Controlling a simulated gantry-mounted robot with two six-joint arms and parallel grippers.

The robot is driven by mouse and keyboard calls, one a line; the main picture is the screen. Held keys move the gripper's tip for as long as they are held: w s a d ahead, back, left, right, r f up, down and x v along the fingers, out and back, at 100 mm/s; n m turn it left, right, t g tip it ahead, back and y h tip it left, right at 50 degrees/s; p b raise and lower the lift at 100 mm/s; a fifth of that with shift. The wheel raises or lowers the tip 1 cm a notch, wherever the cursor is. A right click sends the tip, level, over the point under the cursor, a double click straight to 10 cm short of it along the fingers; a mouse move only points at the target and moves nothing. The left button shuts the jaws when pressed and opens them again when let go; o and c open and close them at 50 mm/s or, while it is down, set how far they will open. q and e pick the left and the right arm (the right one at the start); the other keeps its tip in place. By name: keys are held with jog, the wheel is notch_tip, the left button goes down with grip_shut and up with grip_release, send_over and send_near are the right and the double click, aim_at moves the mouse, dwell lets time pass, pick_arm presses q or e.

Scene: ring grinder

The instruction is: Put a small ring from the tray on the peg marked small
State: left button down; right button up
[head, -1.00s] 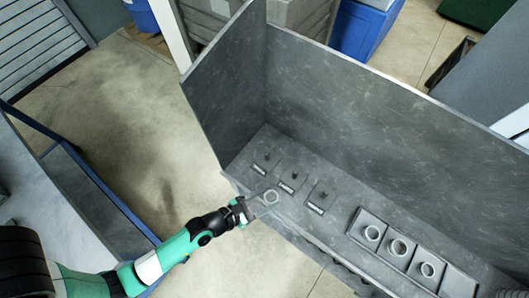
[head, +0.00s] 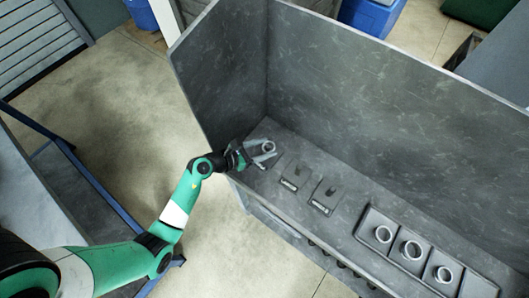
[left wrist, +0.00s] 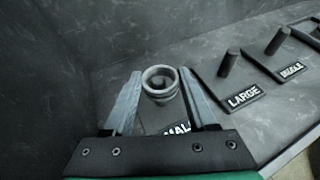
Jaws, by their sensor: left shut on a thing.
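My left gripper (head: 264,154) is shut on a small grey ring (head: 268,147) at the far-left plate. In the left wrist view the ring (left wrist: 160,82) sits between the two fingertips, over a plate (left wrist: 155,121) whose label is partly hidden and reads "MAL". A dark peg top seems to show inside the ring opening; I cannot tell how far down the ring is. The LARGE peg (left wrist: 229,62) and the peg of a third plate (left wrist: 280,39) stand bare to the right. My right gripper is not in view.
The tray (head: 362,212) at the right of the bench holds rings in several compartments; its rightmost compartment looks empty. Tall grey walls (head: 365,85) stand behind and left of the plates. Bare bench lies between the plates and the tray.

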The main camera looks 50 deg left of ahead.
aim_at(264, 152)
pick_arm(q)
notch_tip(264, 152, down, 4)
jog(key=shift+r+b, duration=0.2)
jog(key=shift+b, duration=0.85)
jog(key=shift+w+a+f, duration=0.1)
jog(key=shift+a+f, duration=0.05)
jog(key=shift+f, duration=0.15)
jog(key=shift+r, duration=0.2)
jog(key=shift+c, duration=1)
grip_release()
jog(key=shift+f, duration=0.1)
jog(key=shift+r, duration=0.2)
jog(key=p+v, duration=0.1)
jog(key=v, duration=0.4)
jog(key=shift+s, duration=0.2)
